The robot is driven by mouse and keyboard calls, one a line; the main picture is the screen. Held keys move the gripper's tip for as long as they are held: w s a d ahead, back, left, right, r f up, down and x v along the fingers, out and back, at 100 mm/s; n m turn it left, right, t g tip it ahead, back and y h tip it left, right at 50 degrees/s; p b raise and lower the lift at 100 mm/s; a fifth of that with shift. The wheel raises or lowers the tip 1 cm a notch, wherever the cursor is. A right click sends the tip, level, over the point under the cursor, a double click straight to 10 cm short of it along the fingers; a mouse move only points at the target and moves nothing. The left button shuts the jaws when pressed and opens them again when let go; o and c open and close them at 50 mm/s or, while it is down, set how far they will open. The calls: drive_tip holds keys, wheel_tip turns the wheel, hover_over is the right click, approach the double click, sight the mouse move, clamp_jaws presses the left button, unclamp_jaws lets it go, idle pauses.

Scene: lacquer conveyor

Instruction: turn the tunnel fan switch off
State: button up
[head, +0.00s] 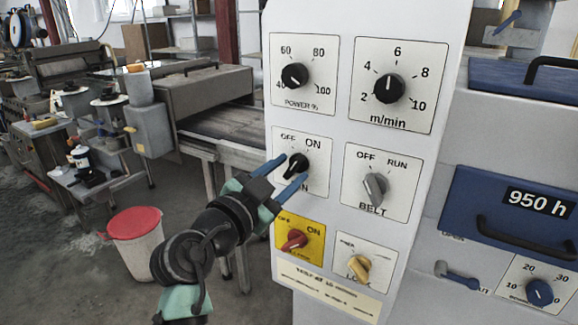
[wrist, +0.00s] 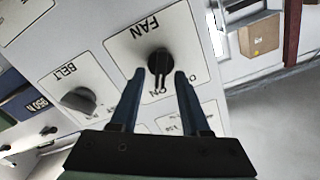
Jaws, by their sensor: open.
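The tunnel fan switch is a black rotary knob (head: 298,164) on a white plate marked OFF, ON and FAN. It also shows in the wrist view (wrist: 160,61). Its pointer is turned toward ON. My gripper (head: 287,172) is in front of this plate, its blue fingers open. In the wrist view, my gripper (wrist: 160,77) has one fingertip on each side of the knob, with gaps on both sides. I cannot tell whether the tips reach past the knob's face. In the head view a finger covers part of the FAN label.
Nearby on the panel are the grey BELT knob (head: 375,187), the red knob (head: 294,239) on a yellow plate, a pale yellow knob (head: 359,267), the POWER dial (head: 294,75) and the m/min dial (head: 389,88). A red-lidded bin (head: 135,238) stands left on the floor.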

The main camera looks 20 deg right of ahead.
drive_tip(key=shift+w+d, duration=0.35)
drive_tip(key=shift+d, duration=0.1)
clamp_jaws()
drive_tip(key=shift+n, duration=0.4)
drive_tip(key=n, duration=0.5)
drive_tip(key=shift+w+a, duration=0.1)
drive_tip(key=shift+a, duration=0.05)
drive_tip(key=shift+w+n+p, duration=0.1)
drive_tip(key=shift+n+p, duration=1.05)
drive_tip(key=shift+n, duration=1.85)
drive_tip(key=shift+f, duration=0.1)
